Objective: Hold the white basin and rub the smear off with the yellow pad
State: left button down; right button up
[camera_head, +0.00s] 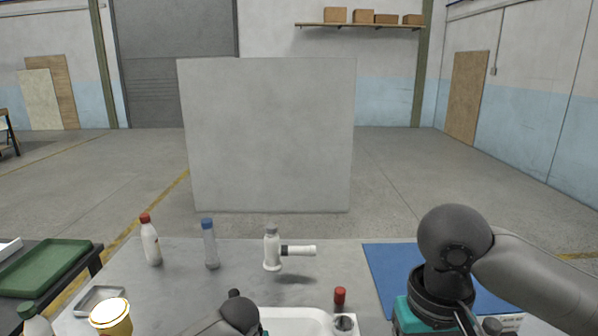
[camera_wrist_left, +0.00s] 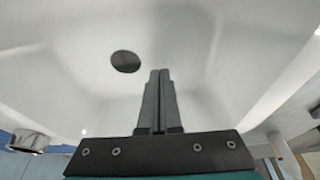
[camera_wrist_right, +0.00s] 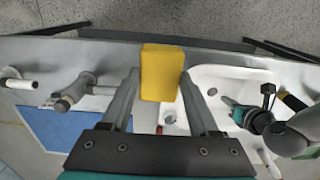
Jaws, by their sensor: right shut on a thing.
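The white basin (camera_head: 290,320) shows only at the bottom edge of the head view. It fills most of the left wrist view (camera_wrist_left: 225,60), with a dark round drain hole. My left gripper (camera_wrist_left: 160,75) has its fingers together over the basin's inside, with nothing seen between them; whether it touches the basin I cannot tell. My right gripper (camera_wrist_right: 160,80) is shut on the yellow pad (camera_wrist_right: 162,72), held between its fingertips beside the basin in the right wrist view (camera_wrist_right: 235,78). I cannot make out a smear.
A white faucet-like fitting (camera_head: 272,250), a red-capped bottle (camera_head: 150,242) and a blue-capped bottle (camera_head: 210,245) stand farther back on the grey table. A small red item (camera_head: 340,297) is by the basin. A blue mat (camera_head: 388,272) lies right, a yellow tub (camera_head: 112,320) left.

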jog(key=shift+f+b, duration=0.3)
dwell(1.1)
